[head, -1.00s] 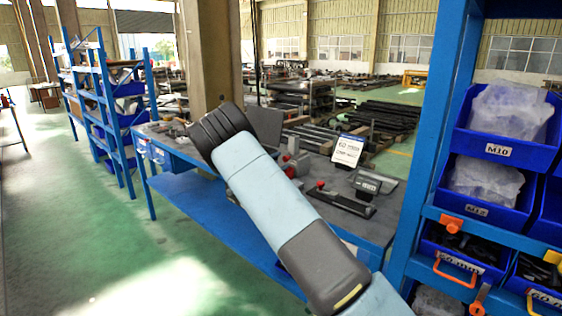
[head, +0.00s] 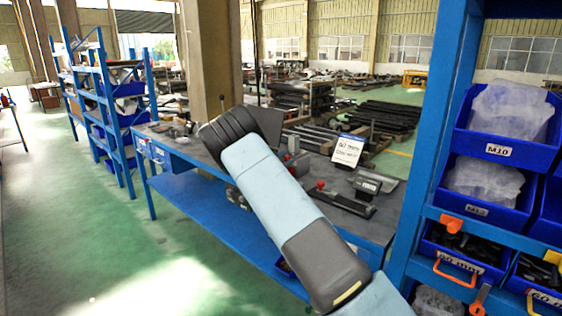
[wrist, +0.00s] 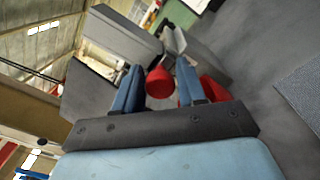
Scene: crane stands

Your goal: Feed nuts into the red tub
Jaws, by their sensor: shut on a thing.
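In the wrist view my gripper (wrist: 158,84) has two blue fingers close around a small red round thing (wrist: 160,83), and it appears shut on it. A second red thing (wrist: 214,89), possibly the red tub, is partly hidden behind the right finger. A grey and white block-like thing (wrist: 176,42) lies beyond the fingertips. In the head view my arm reaches over the grey-topped blue bench, and its dark wrist hides the gripper. I cannot make out any loose nuts.
On the bench (head: 378,226) stand a white "60 mm" sign (head: 347,150), a dark device with a red knob (head: 338,198) and a small display (head: 367,184). A blue rack (head: 414,150) with labelled bins (head: 498,150) stands at right. Green floor is clear at left.

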